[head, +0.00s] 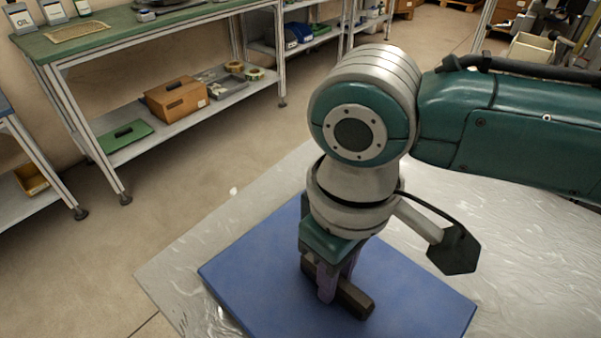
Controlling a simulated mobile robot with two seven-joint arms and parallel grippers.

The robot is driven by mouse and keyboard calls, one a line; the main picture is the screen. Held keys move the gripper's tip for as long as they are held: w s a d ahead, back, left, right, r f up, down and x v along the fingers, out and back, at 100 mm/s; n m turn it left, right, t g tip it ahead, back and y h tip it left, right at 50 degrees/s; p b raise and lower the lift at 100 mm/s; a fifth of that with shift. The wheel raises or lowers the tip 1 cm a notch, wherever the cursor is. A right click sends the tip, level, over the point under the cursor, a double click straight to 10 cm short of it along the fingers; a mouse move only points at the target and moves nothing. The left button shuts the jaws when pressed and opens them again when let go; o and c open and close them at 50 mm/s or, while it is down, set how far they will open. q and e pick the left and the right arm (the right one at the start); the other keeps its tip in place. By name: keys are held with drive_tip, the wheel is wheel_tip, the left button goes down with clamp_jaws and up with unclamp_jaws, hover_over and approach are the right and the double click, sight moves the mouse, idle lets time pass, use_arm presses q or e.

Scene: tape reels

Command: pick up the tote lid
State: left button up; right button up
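The tote lid is a flat blue panel (255,270) with a dark brown bar handle (356,301) across its middle. It lies on a shiny clear sheet in the lower middle of the head view. My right gripper (336,284) points down over the lid, with its purplish fingers on either side of the handle. One finger is in front of the bar, and the other is partly hidden behind it. I cannot tell whether both fingers press on the handle. My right arm covers part of the lid's far side. My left gripper is not in view.
The wrinkled sheet (180,270) spreads around the lid. A green-topped workbench (150,30) stands at upper left; its lower shelf holds a green lid (125,136), a brown wooden box (176,100) and tape reels (234,67). Open floor (190,190) lies between bench and sheet.

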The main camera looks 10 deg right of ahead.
clamp_jaws()
drive_tip(key=shift+r, duration=0.15)
